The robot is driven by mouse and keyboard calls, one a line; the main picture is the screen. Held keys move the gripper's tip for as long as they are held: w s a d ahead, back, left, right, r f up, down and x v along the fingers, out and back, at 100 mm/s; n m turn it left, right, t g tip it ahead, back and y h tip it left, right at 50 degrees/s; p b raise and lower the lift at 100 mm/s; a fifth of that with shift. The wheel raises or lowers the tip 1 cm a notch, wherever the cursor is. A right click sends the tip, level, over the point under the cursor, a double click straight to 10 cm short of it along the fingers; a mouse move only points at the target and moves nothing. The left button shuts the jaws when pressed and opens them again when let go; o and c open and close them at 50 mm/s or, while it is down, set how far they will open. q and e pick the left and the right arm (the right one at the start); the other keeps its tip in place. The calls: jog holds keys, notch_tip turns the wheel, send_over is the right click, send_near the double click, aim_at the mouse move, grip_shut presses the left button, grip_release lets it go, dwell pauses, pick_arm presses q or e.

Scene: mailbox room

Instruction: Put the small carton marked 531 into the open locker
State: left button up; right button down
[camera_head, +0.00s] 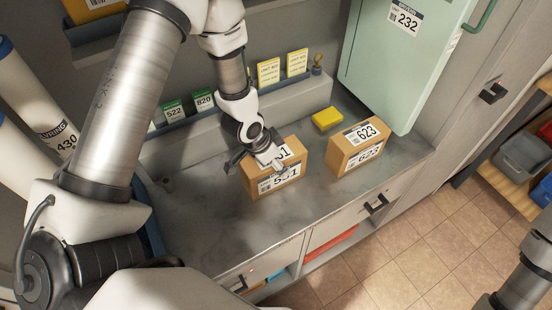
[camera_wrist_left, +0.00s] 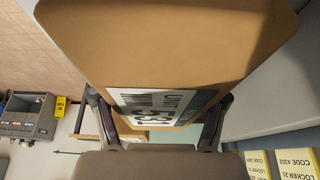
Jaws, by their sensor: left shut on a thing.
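The small brown carton marked 531 (camera_head: 291,184) is at the middle of the grey counter, upright. I cannot tell whether its base touches the counter. My left gripper (camera_head: 262,160) reaches down from above and is shut on it, with its fingers over the top label. In the left wrist view the carton (camera_wrist_left: 170,45) fills the upper middle, and its label sits between the two fingers (camera_wrist_left: 160,122). A pale green locker door (camera_head: 390,75) marked 232 stands at the upper right of the head view; the locker's inside does not show. My right gripper is out of view.
A similar carton marked 623 (camera_head: 345,157) stands just right of the 531 carton. A yellow block (camera_head: 327,119) lies behind it. Green and yellow cards (camera_head: 268,73) stand along the back ledge. The counter's front left (camera_head: 205,225) is clear. Bins (camera_head: 522,155) sit on a shelf at right.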

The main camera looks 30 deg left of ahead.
pick_arm(q)
jog(key=o, duration=1.5)
jog(key=shift+s, duration=0.15)
